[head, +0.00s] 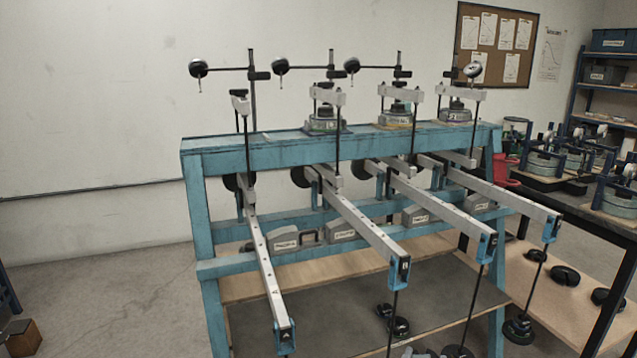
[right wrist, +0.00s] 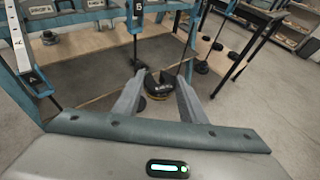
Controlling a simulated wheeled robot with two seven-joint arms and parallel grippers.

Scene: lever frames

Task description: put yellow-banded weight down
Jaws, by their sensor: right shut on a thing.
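In the right wrist view, my right gripper (right wrist: 161,84) is shut on a dark round weight (right wrist: 158,88), held between its two fingertips. The lower shelf (right wrist: 90,78) lies below and beyond the fingers. In the head view, the gripper's hold is not clearly visible at the bottom edge. My left gripper is in neither view.
A blue frame (head: 290,143) carries several grey levers with hanging rods. Black weights (head: 397,327) stand low behind the second rod. More black weights (head: 565,276) lie on the wooden shelf at the right. A side table (head: 560,185) holds other apparatus.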

